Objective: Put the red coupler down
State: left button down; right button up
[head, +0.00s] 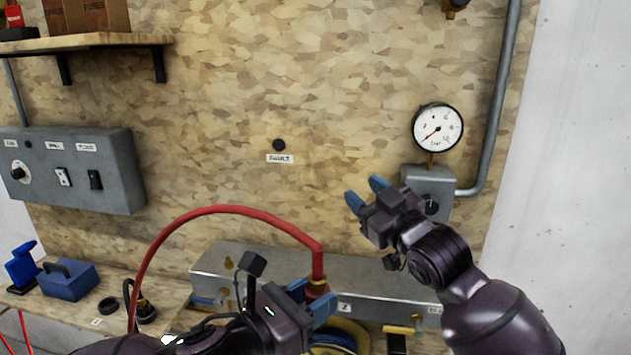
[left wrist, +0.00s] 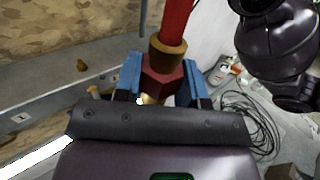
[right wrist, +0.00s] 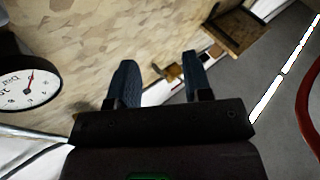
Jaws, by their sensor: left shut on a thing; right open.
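The red coupler (left wrist: 162,82) has a brass collar and sits at the end of a red hose (head: 222,209). In the head view the coupler (head: 317,287) is partly hidden by my left gripper (head: 308,300). In the left wrist view the blue fingers of that gripper (left wrist: 160,85) are shut on the coupler from both sides, with the hose rising above it. My right gripper (head: 365,196) is open and empty, in front of the board below the gauge. Its two blue fingers (right wrist: 156,80) stand apart in the right wrist view.
A grey metal manifold box (head: 225,262) runs along the board behind my left gripper. A pressure gauge (head: 437,128) and a grey valve box (head: 428,178) are near my right gripper. A blue case (head: 68,280) stands on the bench at left. A control box (head: 75,168) hangs above.

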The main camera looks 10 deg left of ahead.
jog(key=s+a+r+n+g, duration=0.4)
jog(key=a+r, duration=0.4)
jog(key=a, duration=0.1)
jog(key=s+a+r+n+g, duration=0.3)
jog(key=a+r+n+g, duration=0.1)
jog(key=a+r, duration=0.4)
jog(key=g+h, duration=0.7)
jog(key=h, duration=0.6)
send_over(316, 248)
jog(key=shift+n, duration=0.3)
notch_tip(316, 248, down, 8)
jog(key=shift+f, duration=0.1)
notch_tip(316, 248, down, 12)
jog(key=shift+r, duration=0.1)
